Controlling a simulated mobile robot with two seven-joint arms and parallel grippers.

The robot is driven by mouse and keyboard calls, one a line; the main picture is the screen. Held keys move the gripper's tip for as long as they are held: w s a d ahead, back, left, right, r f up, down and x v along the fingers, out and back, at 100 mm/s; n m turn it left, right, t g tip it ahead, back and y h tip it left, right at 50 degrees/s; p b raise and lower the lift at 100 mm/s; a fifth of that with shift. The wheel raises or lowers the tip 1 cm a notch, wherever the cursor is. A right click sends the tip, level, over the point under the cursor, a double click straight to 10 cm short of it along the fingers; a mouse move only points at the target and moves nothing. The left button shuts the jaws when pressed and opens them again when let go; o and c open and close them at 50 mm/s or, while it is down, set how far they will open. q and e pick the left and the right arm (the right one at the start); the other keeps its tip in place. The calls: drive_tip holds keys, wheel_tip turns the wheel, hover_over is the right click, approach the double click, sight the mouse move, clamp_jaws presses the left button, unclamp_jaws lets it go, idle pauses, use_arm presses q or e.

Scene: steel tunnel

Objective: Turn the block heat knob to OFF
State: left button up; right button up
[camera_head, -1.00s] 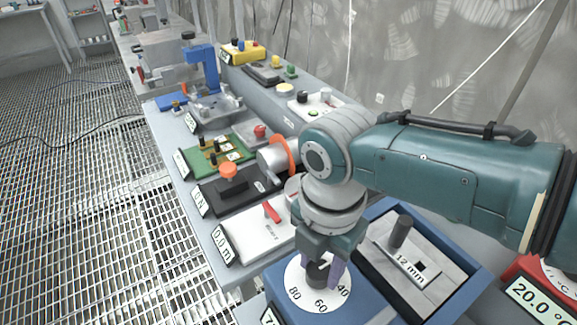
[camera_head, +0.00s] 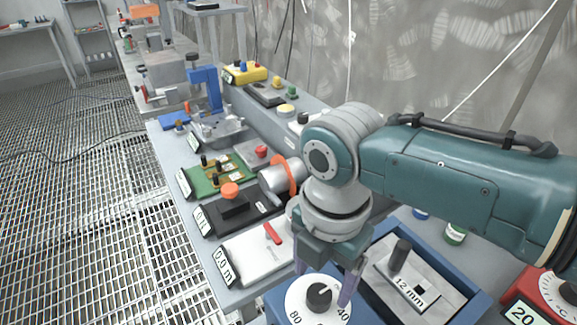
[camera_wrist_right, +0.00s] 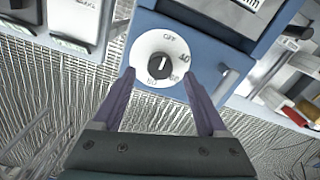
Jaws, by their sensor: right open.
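The block heat knob (camera_head: 319,296) is a black knob on a white round dial (camera_head: 298,300) marked 40 and 80 on the blue heater block's front. In the right wrist view the knob (camera_wrist_right: 160,66) sits on the dial, with OFF at the dial's top and its pale pointer line running roughly along the OFF direction. My right gripper (camera_head: 328,288) is open, its purple fingers on either side of the dial. In the right wrist view its fingertips (camera_wrist_right: 158,76) stand apart around the knob, not visibly touching it. My left gripper is not in view.
The blue heater (camera_head: 376,306) holds a grey block marked 12 mm (camera_head: 410,290). A red device with a display (camera_head: 540,300) stands to its right. A white device with a red lever (camera_head: 250,252) stands left of the knob. Grated floor lies left.

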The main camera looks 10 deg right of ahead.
sight(321, 293)
wheel_tip(321, 293, up, 6)
drive_tip(key=shift+p, duration=0.4)
